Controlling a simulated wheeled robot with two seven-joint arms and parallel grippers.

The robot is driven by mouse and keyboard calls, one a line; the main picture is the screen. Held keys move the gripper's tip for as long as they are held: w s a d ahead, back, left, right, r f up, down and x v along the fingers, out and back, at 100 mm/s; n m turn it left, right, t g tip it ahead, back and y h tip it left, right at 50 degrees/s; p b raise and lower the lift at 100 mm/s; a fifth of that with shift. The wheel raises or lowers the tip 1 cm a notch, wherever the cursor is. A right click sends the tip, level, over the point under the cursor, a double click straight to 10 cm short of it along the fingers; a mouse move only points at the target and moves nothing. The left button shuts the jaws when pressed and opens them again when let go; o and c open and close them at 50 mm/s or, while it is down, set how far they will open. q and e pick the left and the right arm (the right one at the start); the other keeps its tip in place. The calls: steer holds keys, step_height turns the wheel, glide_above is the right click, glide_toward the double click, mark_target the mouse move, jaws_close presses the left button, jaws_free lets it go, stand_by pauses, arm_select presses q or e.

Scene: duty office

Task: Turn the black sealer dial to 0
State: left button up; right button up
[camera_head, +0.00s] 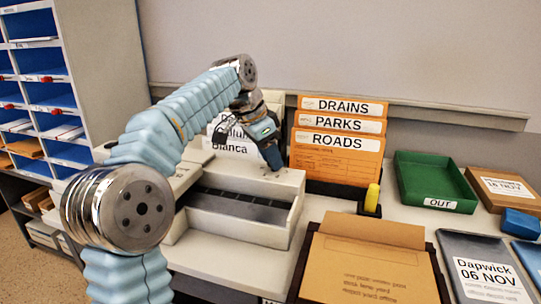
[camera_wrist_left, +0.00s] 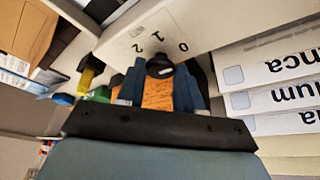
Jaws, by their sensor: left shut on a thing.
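The sealer (camera_head: 240,228) is a cream machine with a long dark slot, on the counter in the head view. Its black dial (camera_wrist_left: 160,66) shows in the left wrist view, beside the marks 0, 1 and 2 on the cream panel (camera_wrist_left: 145,38). The 0 mark is at the picture's right, the 2 mark at its left. My left gripper (camera_head: 272,160) points down at the sealer's back right part; in the left wrist view its blue fingers (camera_wrist_left: 160,85) are shut on the dial, one on each side. I cannot tell where the dial points. In the head view the gripper hides the dial.
Orange folders (camera_head: 338,158) labelled DRAINS, PARKS and ROADS stand right of the gripper. A yellow object (camera_head: 372,197), a green tray (camera_head: 432,184) and a brown folder (camera_head: 365,268) are further right. White labelled binders (camera_wrist_left: 275,75) stand close by in the wrist view.

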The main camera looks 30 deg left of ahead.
stand_by(0.3)
arm_select(q)
steer(key=o, duration=1)
steer(key=shift+o, duration=0.2)
steer(key=v, duration=1.2)
